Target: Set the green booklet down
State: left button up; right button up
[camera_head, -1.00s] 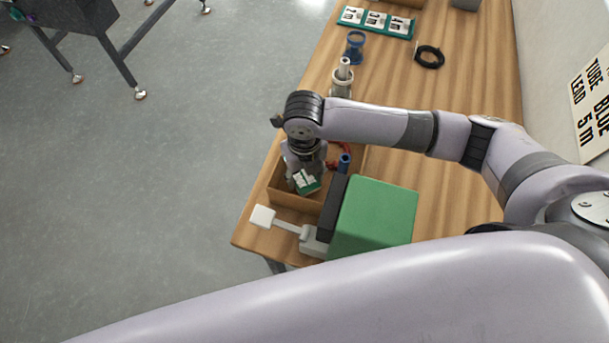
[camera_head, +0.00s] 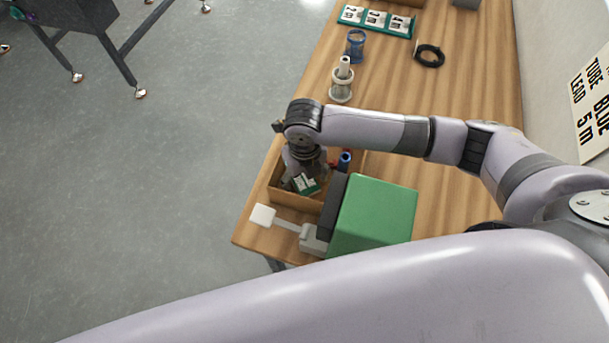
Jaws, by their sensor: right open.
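The small green and white booklet (camera_head: 307,185) lies in the brown open box (camera_head: 291,199) at the table's front left, seen partly under my gripper. My right gripper (camera_head: 304,175) is down in the box, open around or just above the booklet; the wrist hides part of both. Whether the fingers still touch the booklet cannot be made out. My left gripper is out of view.
A green block-shaped machine (camera_head: 375,215) with a white lever (camera_head: 263,215) stands right beside the box. A blue item (camera_head: 345,159) sits at the box's back right. Farther back are a pale cylinder (camera_head: 341,85), a blue cup (camera_head: 355,45), a black cable coil (camera_head: 429,57) and a card tray (camera_head: 377,21).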

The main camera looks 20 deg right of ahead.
aim_at(304, 180)
notch_tip(304, 180, up, 12)
jog(key=b, duration=0.1)
jog(key=shift+r+b, duration=0.15)
jog(key=shift+b, duration=0.15)
dwell(0.6)
